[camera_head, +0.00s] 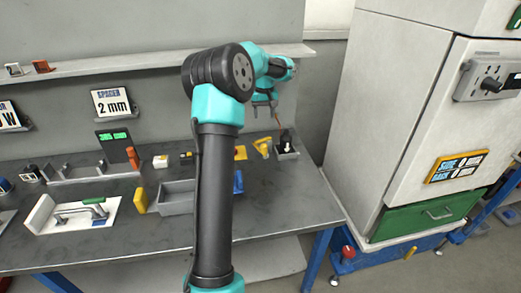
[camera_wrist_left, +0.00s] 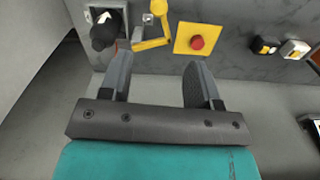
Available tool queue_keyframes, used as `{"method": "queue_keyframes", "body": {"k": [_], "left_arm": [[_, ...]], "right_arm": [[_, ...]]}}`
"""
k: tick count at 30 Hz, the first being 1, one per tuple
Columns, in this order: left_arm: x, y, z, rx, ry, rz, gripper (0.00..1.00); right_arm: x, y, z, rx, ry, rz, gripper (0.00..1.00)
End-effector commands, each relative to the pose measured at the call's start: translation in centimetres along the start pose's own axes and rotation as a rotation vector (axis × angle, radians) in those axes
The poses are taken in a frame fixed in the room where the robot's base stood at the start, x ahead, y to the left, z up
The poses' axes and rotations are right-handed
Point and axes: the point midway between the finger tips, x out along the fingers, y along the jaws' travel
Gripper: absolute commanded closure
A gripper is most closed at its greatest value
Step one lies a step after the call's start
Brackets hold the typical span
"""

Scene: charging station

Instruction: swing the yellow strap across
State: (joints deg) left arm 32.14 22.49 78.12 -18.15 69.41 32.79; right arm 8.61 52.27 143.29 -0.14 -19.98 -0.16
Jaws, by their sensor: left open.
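The yellow strap (camera_head: 262,147) lies near the right end of the bench in the head view. In the left wrist view the yellow strap (camera_wrist_left: 151,43) is bent, with one end near a small light-coloured bracket. It lies between a black knob (camera_wrist_left: 103,30) on a grey base and a yellow plate (camera_wrist_left: 183,41) with a red button. My left gripper (camera_head: 265,112) is open and empty above the strap. In the left wrist view its fingers (camera_wrist_left: 160,64) point toward the strap, which shows beyond and between them. My right gripper is not in view.
The black knob's grey base (camera_head: 287,154) stands near the bench's right edge. A grey bin (camera_head: 176,197) and a white board with a green-handled clamp (camera_head: 85,215) are left of my arm. A white cabinet (camera_head: 390,100) stands to the right, across a floor gap.

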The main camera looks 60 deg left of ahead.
Motion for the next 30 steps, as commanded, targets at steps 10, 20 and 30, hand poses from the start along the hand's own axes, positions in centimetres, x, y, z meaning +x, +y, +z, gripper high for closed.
{"method": "queue_keyframes", "body": {"k": [10, 20, 30], "left_arm": [[0.8, 0.1, 0.0, 0.001, -0.001, 0.000, 0.43], [5.2, 0.1, 0.1, 0.002, -0.004, 0.000, 0.43], [11.1, 0.1, 0.1, 0.002, -0.004, -0.001, 0.43]], "right_arm": [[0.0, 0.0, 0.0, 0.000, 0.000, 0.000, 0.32], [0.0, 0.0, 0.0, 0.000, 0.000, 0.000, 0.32], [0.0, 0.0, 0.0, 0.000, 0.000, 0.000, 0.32]]}}
